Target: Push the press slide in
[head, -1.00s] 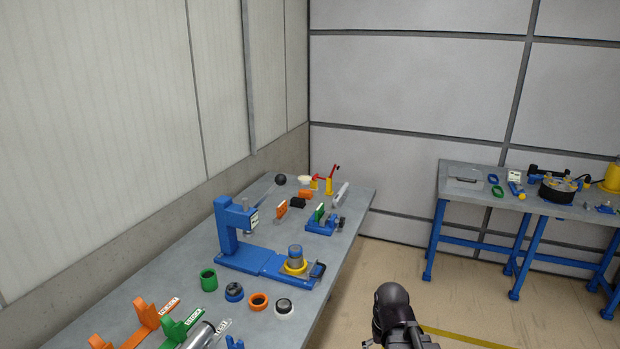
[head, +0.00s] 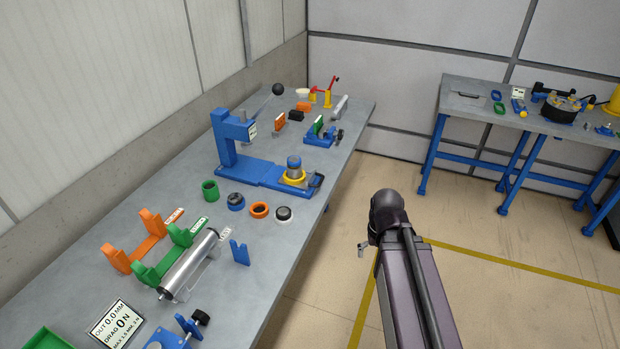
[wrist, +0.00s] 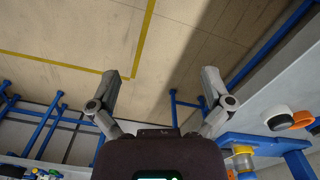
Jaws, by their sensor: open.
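The blue press (head: 222,140) stands on the left bench, with its column at the back and a long lever ending in a black ball. Its blue slide (head: 270,176) sticks out toward the bench's front edge. The slide carries a yellow ring (head: 291,180) with a grey and blue cylinder (head: 294,166) in it, and has a dark handle (head: 317,181) at its outer end. The slide also shows in the wrist view (wrist: 265,141) at the lower right. My gripper (wrist: 160,78) is open and empty above the floor, apart from the slide; the head view mostly hides it.
A green cup (head: 210,190) and several rings lie in front of the press. A metal roller (head: 190,266) rests near orange and green brackets. A blue-legged table (head: 460,97) stands at the right. The floor between is clear.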

